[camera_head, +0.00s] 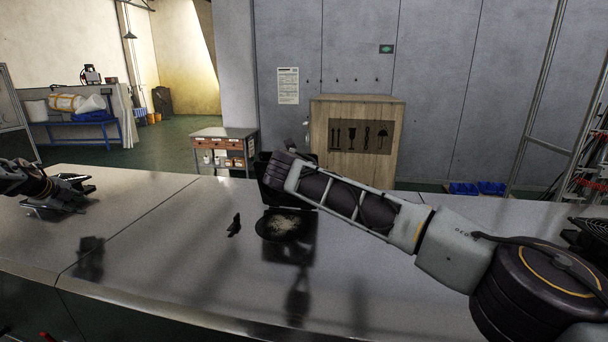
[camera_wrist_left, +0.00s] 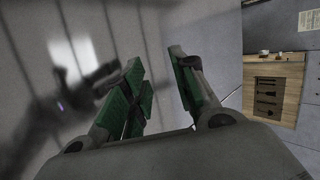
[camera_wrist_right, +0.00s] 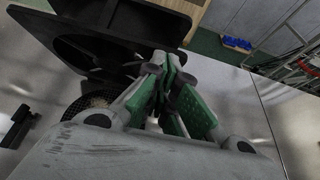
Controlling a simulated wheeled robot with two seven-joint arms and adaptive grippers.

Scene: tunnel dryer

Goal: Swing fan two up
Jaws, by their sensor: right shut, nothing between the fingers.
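A black square fan housing (camera_head: 272,180) stands tilted up at the back middle of the grey bench, partly hidden behind my right arm. It also shows in the right wrist view (camera_wrist_right: 125,35). In front of it is a round dark opening with pale fluff (camera_head: 285,226); its mesh edge shows in the right wrist view (camera_wrist_right: 85,108). I cannot tell which fan is number two. My right gripper (camera_wrist_right: 168,85) is shut and empty close beside the housing; whether it touches is unclear. My left gripper (camera_head: 62,195) is open and empty over the bench's left part (camera_wrist_left: 155,62).
A small black upright piece (camera_head: 234,225) stands left of the opening. Another dark fan (camera_head: 592,236) is at the right edge. A wooden crate (camera_head: 325,140) and a small cart (camera_head: 222,148) stand behind the bench. The bench's left middle is clear.

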